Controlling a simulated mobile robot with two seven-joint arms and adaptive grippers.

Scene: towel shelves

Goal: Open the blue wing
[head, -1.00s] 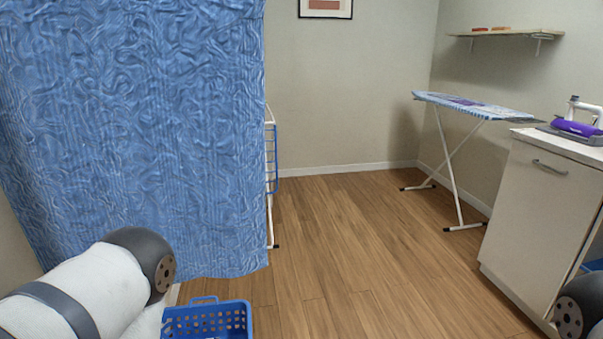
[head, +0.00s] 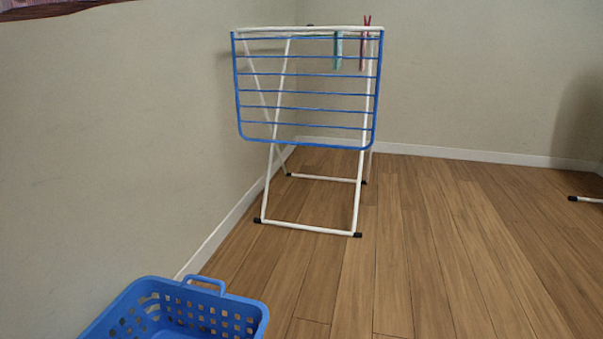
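The blue wing (head: 306,108) is a blue-framed panel with several horizontal bars. It hangs down at the near end of a white drying rack (head: 310,229). A teal clothespin (head: 338,50) and a red clothespin (head: 363,48) hang at the top right of the rack. Neither of my grippers shows in the head view.
A blue laundry basket (head: 187,293) with a handle sits on the floor at the lower left, in front of the rack. A white foot of something (head: 587,199) shows at the right edge. The wooden floor between is clear.

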